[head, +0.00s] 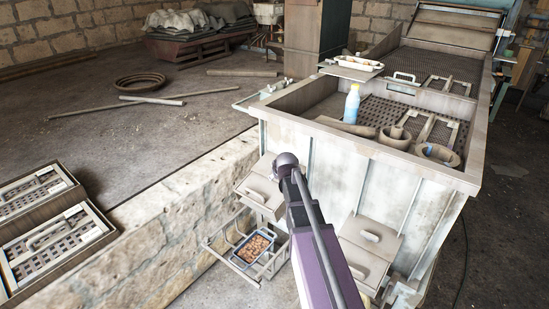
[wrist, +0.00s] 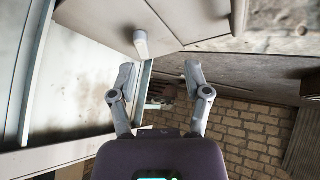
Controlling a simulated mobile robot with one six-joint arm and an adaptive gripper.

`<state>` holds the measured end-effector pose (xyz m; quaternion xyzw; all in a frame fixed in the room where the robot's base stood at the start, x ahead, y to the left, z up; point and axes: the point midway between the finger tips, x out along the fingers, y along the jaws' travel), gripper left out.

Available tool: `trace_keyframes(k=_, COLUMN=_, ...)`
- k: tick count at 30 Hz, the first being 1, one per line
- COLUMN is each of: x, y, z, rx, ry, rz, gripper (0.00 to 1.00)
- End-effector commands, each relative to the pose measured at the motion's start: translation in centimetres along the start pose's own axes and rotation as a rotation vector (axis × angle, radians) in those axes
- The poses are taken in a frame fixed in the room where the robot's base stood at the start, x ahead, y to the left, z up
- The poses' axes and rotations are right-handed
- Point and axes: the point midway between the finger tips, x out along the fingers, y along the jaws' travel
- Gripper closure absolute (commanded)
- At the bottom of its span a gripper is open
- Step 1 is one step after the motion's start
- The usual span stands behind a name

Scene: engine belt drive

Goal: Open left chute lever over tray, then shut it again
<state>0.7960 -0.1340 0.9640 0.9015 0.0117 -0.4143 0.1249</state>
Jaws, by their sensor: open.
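The left chute (head: 262,190) is on the front of the pale machine, with its handle-like lever (head: 255,196) low on its face. The tray (head: 253,248), filled with brown pieces, sits in a metal rack below it. My arm reaches up from the bottom of the head view and ends beside the left chute; my fingers are hidden there. In the wrist view my gripper (wrist: 160,72) is open and empty. A pale rounded grip (wrist: 140,43), apparently the lever, stands on a flat panel just beyond the left fingertip. No contact shows.
The right chute (head: 367,246) is to the right of my arm. The machine's open bin (head: 300,112) holds a bottle (head: 352,103) and bowls. A low stone wall (head: 190,205) runs at left, with slatted crates (head: 55,240) near it.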

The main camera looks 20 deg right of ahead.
Motion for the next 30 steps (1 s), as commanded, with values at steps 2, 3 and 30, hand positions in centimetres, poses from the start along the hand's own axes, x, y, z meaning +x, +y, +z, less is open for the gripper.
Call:
trace_keyframes(k=2, x=-0.9, y=1.2, z=-2.0, rx=0.003, ry=0.029, rz=0.017, gripper=0.37)
trace_keyframes(k=3, x=-1.0, y=1.6, z=-2.6, rx=0.003, ry=0.043, rz=0.025, gripper=0.37)
trace_keyframes(k=30, x=0.0, y=2.6, z=-4.0, rx=0.005, ry=0.082, rz=0.046, gripper=0.37)
